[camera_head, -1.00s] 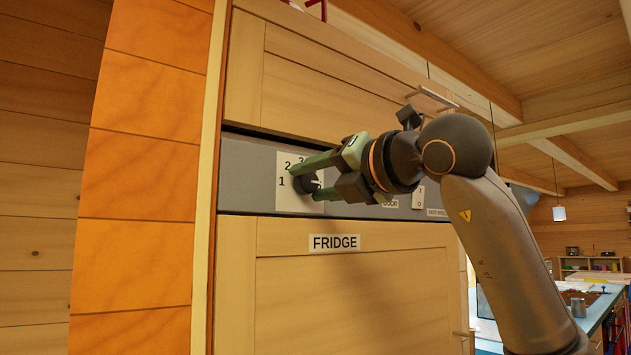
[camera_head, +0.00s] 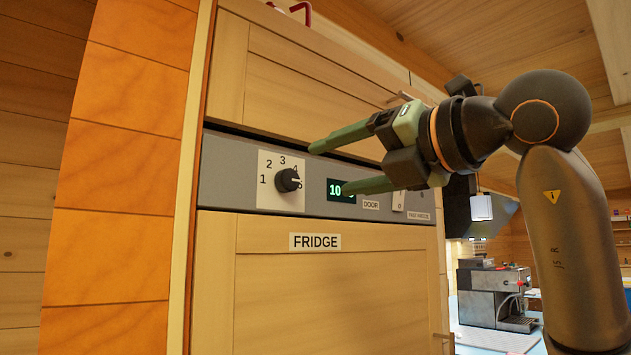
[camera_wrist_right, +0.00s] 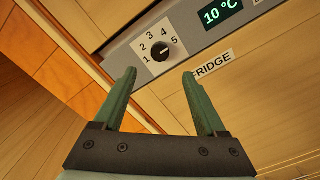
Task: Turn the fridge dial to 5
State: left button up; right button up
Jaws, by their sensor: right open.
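The fridge dial (camera_head: 288,180) is a round black knob on a white plate numbered 1 to 5, set in the grey panel at left. It also shows in the right wrist view (camera_wrist_right: 160,53); its white mark points to the right, toward the 5. My right gripper (camera_head: 330,168) is open and empty, in front of the panel and to the right of the dial, apart from it. In the right wrist view its two green fingers (camera_wrist_right: 160,74) are spread below the dial with nothing between them. My left gripper is not in view.
A display (camera_head: 335,190) right of the dial is partly hidden by a finger; the wrist view reads 10 °C (camera_wrist_right: 223,11). Below is the wooden door with a FRIDGE label (camera_head: 315,242). A small switch (camera_head: 399,201) is further right. A coffee machine (camera_head: 495,293) stands behind at right.

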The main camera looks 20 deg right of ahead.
jog(key=v, duration=0.3)
dwell(0.5)
